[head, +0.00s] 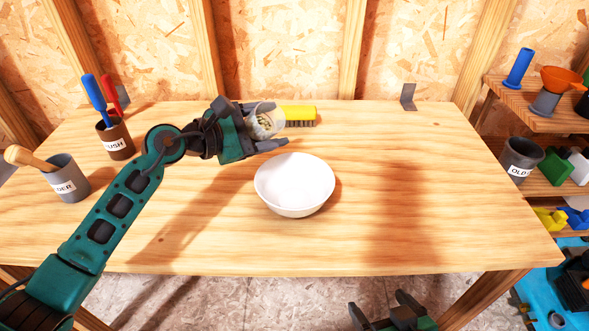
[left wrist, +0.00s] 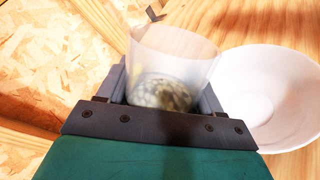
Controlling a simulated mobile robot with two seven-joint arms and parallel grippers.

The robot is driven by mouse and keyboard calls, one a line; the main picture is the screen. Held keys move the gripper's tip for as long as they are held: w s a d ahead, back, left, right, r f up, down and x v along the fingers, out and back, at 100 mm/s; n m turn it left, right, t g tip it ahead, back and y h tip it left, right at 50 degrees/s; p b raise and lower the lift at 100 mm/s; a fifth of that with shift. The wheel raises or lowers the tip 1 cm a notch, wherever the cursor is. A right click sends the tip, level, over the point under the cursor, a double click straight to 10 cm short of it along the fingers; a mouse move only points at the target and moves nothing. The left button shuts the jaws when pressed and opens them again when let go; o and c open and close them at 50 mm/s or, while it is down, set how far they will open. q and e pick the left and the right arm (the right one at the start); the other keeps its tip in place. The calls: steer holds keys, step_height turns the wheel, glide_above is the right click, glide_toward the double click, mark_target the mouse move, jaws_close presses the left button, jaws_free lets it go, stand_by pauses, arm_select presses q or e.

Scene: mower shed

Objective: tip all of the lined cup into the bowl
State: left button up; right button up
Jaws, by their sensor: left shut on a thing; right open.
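The clear cup (head: 265,123), seen in the head view, has pale, speckled contents inside. It also shows in the left wrist view (left wrist: 172,60), where the contents lie low in the cup between the fingers. My left gripper (head: 272,128) is shut on the cup, holding it behind and to the left of the bowl. The white bowl (head: 294,184) stands upright on the table and looks empty; it also shows at the right of the left wrist view (left wrist: 262,95). My right gripper (head: 392,312) is open and empty, low at the front edge of the table. The cup's exact tilt is hard to tell.
A yellow brush (head: 299,114) lies behind the cup. Grey (head: 66,180) and brown (head: 116,140) labelled pots with tools stand at the left. A grey pot marked OLD (head: 520,158) stands at the right. The wooden table (head: 430,190) is clear right of the bowl.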

arm_select(q)
steer(key=shift+r, duration=0.1)
arm_select(e)
steer(key=shift+s+d, duration=0.1)
steer(key=shift+s, duration=0.05)
arm_select(q)
steer(key=shift+r+m+p, duration=0.1)
steer(key=shift+m+p, duration=0.2)
steer(key=shift+p, duration=0.05)
arm_select(e)
steer(key=shift+r, duration=0.25)
arm_select(q)
steer(key=shift+w+a+f+m+t+y, duration=0.1)
steer(key=shift+f+m+t+y, duration=0.1)
steer(key=shift+f+m+y, duration=0.35)
steer(key=shift+f+m+t+y, duration=0.15)
steer(key=shift+m+t+y, duration=0.1)
steer(key=shift+m, duration=0.5)
stand_by(0.6)
steer(key=shift+r, duration=0.1)
arm_select(e)
steer(key=shift+r, duration=0.1)
arm_select(q)
steer(key=shift+r+m+p, duration=0.2)
steer(key=shift+m+p, duration=0.2)
steer(key=shift+p, duration=0.05)
arm_select(e)
steer(key=shift+d, duration=0.15)
